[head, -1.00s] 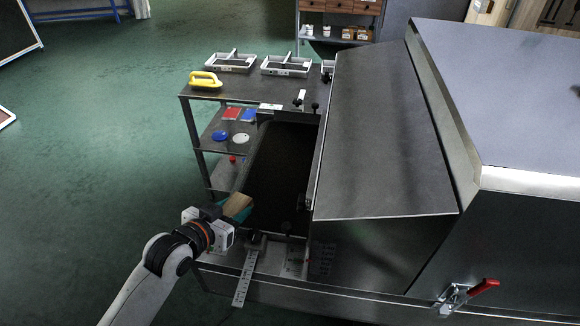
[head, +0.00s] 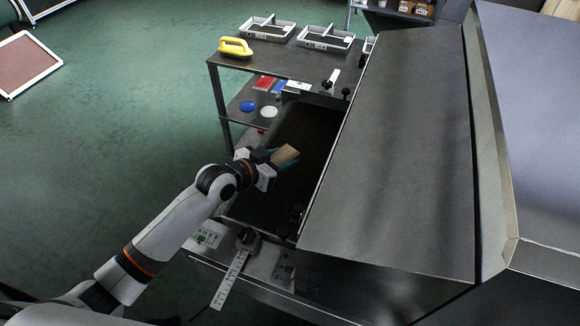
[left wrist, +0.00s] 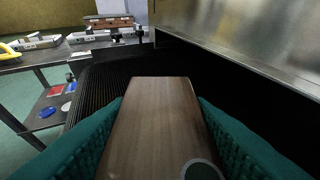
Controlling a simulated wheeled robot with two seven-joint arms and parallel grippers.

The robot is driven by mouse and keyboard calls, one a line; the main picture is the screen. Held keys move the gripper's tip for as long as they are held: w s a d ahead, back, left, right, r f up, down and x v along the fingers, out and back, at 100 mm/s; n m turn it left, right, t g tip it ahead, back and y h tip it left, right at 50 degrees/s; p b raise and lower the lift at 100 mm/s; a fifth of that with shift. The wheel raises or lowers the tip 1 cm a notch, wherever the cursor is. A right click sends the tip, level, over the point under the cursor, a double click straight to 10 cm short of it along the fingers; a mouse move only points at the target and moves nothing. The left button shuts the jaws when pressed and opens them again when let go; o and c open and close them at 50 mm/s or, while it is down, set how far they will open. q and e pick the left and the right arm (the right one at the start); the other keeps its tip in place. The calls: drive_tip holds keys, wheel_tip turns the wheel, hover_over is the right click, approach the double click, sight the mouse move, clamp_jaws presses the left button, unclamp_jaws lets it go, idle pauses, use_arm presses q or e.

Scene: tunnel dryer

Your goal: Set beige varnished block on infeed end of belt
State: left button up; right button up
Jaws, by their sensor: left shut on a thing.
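The beige block (head: 285,154) is held by my left gripper (head: 276,157) over the dark belt (head: 310,128) in the head view. In the left wrist view the block (left wrist: 160,120) looks brown and wood-grained, with a round grey mark near its close end. The teal fingers of my left gripper (left wrist: 158,138) are shut on its two sides. The belt also shows in the left wrist view (left wrist: 100,92), dark and ribbed, beyond and left of the block. Whether the block touches the belt cannot be told. My right gripper is not in view.
The steel dryer hood (head: 395,150) borders the belt on the right. A side table (head: 290,62) behind holds a yellow-handled tool (head: 235,46) and grey trays (head: 268,28). A ruler strip (head: 230,280) and a knob sit at the belt's near end. Small black knobs stand along the edges.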

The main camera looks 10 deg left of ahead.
use_arm(q)
wheel_tip(320, 180, down, 2)
drive_tip(key=shift+f, duration=0.1)
wheel_tip(320, 180, down, 4)
drive_tip(key=shift+r, duration=0.1)
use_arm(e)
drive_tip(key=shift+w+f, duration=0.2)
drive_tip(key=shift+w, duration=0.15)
use_arm(q)
drive_tip(key=shift+b, duration=0.3)
drive_tip(key=o, duration=1)
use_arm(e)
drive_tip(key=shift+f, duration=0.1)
